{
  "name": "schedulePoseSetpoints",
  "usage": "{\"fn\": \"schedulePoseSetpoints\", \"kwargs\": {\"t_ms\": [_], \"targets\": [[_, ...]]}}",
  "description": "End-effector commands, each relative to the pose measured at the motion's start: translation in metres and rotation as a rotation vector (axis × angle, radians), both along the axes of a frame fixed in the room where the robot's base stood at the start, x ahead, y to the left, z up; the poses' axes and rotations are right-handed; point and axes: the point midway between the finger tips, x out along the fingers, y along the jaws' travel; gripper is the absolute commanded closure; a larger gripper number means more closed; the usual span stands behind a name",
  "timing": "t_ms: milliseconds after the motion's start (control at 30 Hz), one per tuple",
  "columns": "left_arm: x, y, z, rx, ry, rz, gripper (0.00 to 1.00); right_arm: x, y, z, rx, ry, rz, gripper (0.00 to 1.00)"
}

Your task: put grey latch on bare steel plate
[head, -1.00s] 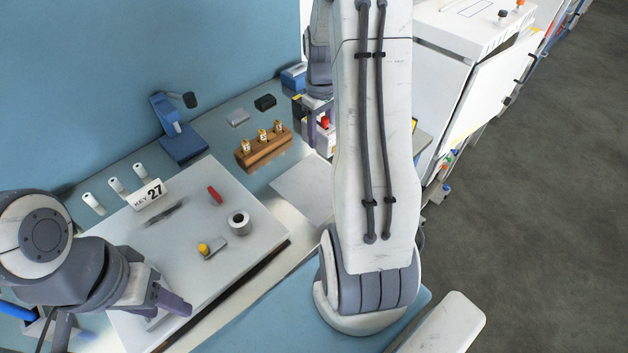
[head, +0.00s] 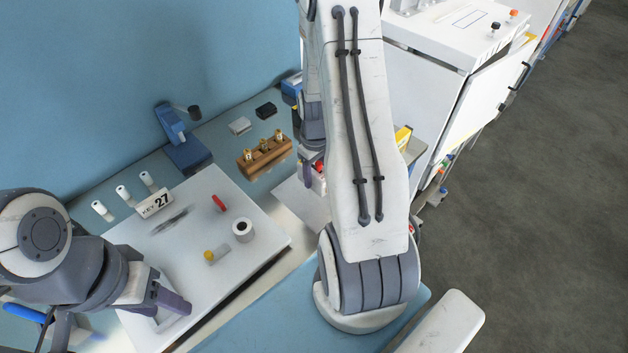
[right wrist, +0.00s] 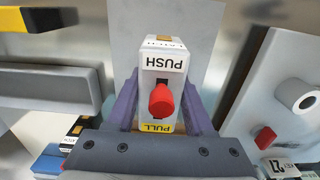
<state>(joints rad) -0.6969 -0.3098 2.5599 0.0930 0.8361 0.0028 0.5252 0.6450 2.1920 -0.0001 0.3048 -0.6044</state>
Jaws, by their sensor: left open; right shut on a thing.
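The grey latch, a pale box with a red knob and PUSH and PULL labels, is between the fingers of my right gripper (right wrist: 155,105) in the right wrist view (right wrist: 162,62). My right gripper is shut on it. In the head view only part of the latch (head: 319,170) shows beside my right arm. The bare steel plate (head: 297,203) lies flat at the right end of the bench, partly hidden by that arm. A plain grey sheet, apparently this plate (right wrist: 200,30), shows behind the latch. My left gripper (head: 172,305) is open and empty over the white panel's near-left corner.
The white panel (head: 190,235) carries a KEY 27 label, a red lever, a ring and a yellow-tipped part. Behind it are a wooden block (head: 265,157) with brass pieces, a blue stand (head: 185,150) and small grey and black blocks. A white cabinet (head: 435,70) stands right.

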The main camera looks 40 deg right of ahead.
Motion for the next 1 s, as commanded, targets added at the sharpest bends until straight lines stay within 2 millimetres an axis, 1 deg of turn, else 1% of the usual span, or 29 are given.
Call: {"fn": "schedulePoseSetpoints", "kwargs": {"t_ms": [133,300,400,500,700,833,867,900,933,1000], "targets": [[0.000,0.000,0.005,0.000,0.000,-0.001,0.50,0.002,0.003,-0.008,0.001,0.002,-0.002,1.00],[0.000,0.000,0.013,0.000,0.000,-0.002,0.50,0.002,0.002,-0.030,0.002,0.003,-0.002,1.00],[0.000,0.000,0.015,0.000,0.000,-0.003,0.50,0.002,0.002,-0.039,0.001,0.001,-0.001,1.00],[0.000,0.000,0.015,0.000,0.000,-0.003,0.50,0.002,0.002,-0.042,0.000,0.000,-0.001,1.00],[0.000,0.000,0.014,0.000,0.000,-0.003,0.50,0.002,0.002,-0.042,-0.001,-0.001,-0.001,1.00],[0.000,0.000,0.010,0.000,0.000,-0.002,0.50,0.002,0.002,-0.047,0.000,-0.001,-0.001,1.00],[0.000,0.000,0.011,0.000,0.000,-0.002,0.50,0.002,0.002,-0.046,0.000,0.000,-0.001,0.36],[0.000,0.000,0.012,0.000,0.000,-0.002,0.50,0.002,0.002,-0.045,0.000,0.000,-0.001,0.21],[0.000,0.000,0.012,0.000,0.000,-0.002,0.50,0.002,0.002,-0.045,0.000,0.000,-0.001,0.18],[0.000,0.000,0.012,0.000,0.000,-0.002,0.50,0.002,0.002,-0.045,0.000,0.000,-0.001,0.18]]}}
